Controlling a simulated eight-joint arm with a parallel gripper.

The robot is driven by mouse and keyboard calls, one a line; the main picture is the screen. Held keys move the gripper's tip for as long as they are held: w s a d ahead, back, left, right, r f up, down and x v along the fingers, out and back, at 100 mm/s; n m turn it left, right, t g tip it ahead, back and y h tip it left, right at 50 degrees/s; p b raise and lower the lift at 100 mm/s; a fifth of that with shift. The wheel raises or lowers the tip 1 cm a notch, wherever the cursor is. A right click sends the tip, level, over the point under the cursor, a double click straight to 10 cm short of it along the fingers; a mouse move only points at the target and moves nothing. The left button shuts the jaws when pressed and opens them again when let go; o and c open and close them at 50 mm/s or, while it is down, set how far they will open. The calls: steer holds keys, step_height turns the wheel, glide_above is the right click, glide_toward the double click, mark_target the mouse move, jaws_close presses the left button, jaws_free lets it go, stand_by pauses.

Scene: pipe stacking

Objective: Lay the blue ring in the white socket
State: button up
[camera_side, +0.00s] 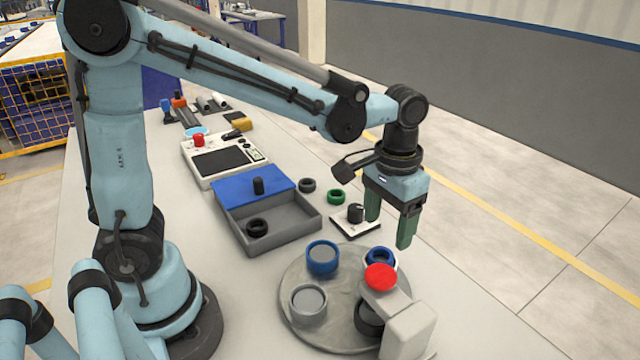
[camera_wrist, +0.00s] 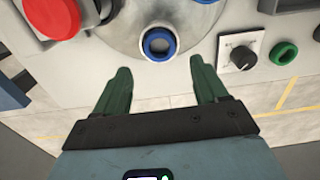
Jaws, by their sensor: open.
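The blue ring (camera_side: 371,256) lies flat at the back right of the round grey plate, with the white socket (camera_side: 395,264) showing as a pale rim around it. In the wrist view the blue ring (camera_wrist: 158,56) looks level and seated inside the pale rim. My gripper (camera_side: 388,230) is above and behind the ring, fingers pointing down, open and empty. In the wrist view my green fingertips (camera_wrist: 158,66) are spread on either side, apart from the ring. The red button's head hides part of the socket's front in the side view.
A red button (camera_side: 381,277) on a grey housing (camera_side: 407,332) stands close in front of the socket. The plate (camera_side: 345,285) also bears a blue cup (camera_side: 322,270) and a grey cup (camera_side: 308,315). A black knob box (camera_side: 355,215) and green ring (camera_side: 336,197) lie behind.

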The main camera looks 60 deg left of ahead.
step_height(320, 180, up, 6)
steer(key=f, duration=0.1)
steer(key=s+a+f+t, duration=0.1)
steer(key=s+a+t, duration=0.6)
steer(key=a, duration=0.1)
steer(key=shift+f, duration=0.4)
steer(key=shift+c, duration=0.4)
stand_by(0.3)
